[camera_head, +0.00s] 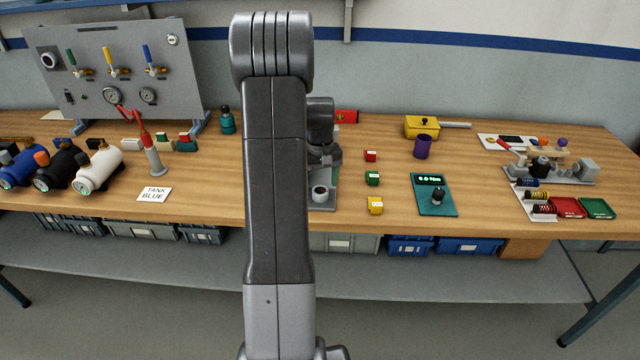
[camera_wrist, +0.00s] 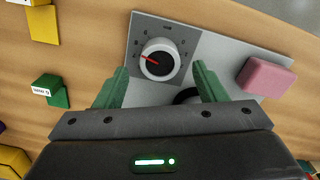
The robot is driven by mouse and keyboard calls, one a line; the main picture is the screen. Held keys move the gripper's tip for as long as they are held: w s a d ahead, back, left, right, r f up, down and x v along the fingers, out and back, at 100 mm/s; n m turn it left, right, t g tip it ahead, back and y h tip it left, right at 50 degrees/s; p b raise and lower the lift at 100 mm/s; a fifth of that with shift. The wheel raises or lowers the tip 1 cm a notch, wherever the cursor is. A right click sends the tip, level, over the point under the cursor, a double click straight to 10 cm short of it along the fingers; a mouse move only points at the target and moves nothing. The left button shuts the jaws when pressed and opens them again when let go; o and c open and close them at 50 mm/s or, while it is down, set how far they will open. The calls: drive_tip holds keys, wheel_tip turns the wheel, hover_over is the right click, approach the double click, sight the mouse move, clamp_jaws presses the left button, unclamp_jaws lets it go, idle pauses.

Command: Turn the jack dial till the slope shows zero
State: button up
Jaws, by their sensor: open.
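The jack dial (camera_wrist: 158,62) is a round knob with a white rim, dark centre and red pointer on a grey scale plate in the wrist view. The pointer aims left and slightly up. In the head view a small round knob (camera_head: 320,192) stands near the front of the grey plate. My gripper (camera_wrist: 160,67) is open, its green fingers on either side of the dial's lower half, with gaps to it. In the head view my arm hides the fingers. I see no slope readout.
A pink block (camera_wrist: 267,77) sits on the plate beside the dial. Red (camera_head: 371,156), green (camera_head: 372,178) and yellow (camera_head: 375,205) blocks stand right of the plate. A teal meter (camera_head: 436,202) reads in Nm.

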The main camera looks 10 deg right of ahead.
drive_tip(key=shift+f, duration=1.05)
drive_tip(key=c, duration=1)
drive_tip(key=shift+n, duration=0.3)
drive_tip(key=n+b, duration=0.2)
drive_tip(key=n, duration=0.3)
drive_tip(key=n+b, duration=0.1)
drive_tip(key=n, duration=0.5)
drive_tip(key=shift+a, duration=0.1)
